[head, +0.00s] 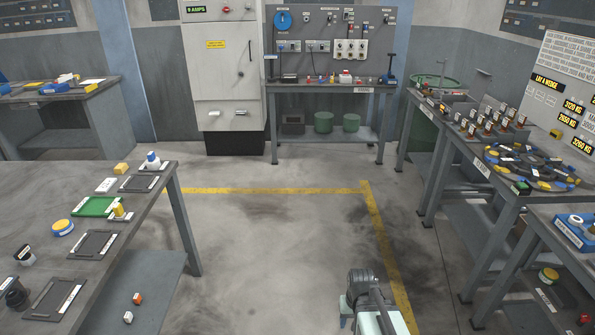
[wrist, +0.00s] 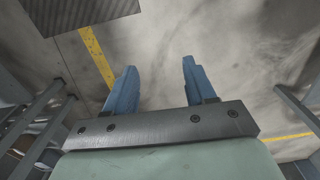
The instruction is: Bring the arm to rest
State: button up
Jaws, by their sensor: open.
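My gripper (wrist: 158,88) shows in the wrist view with its two blue fingers apart. Nothing is between them, and bare grey floor lies beyond. In the head view my arm (head: 372,300) is at the bottom, right of the middle, above the floor near the yellow line. The fingers cannot be made out clearly there. My arm is apart from the tables on both sides.
A left table (head: 135,217) holds dark trays, a green tray (head: 95,206) and small blocks. Right benches (head: 480,168) carry metal parts and a dark ring of pieces. A back bench (head: 330,88) and a grey cabinet (head: 222,75) stand behind. The middle floor (head: 275,240) is clear.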

jog(key=s+f+g, duration=0.3)
jog(key=s+f, duration=0.7)
jog(key=s, duration=0.4)
jog(key=s+f+g, duration=0.3)
jog(key=s+f, duration=0.7)
jog(key=s, duration=0.5)
jog(key=shift+s+g, duration=0.15)
jog(key=shift+g, duration=0.25)
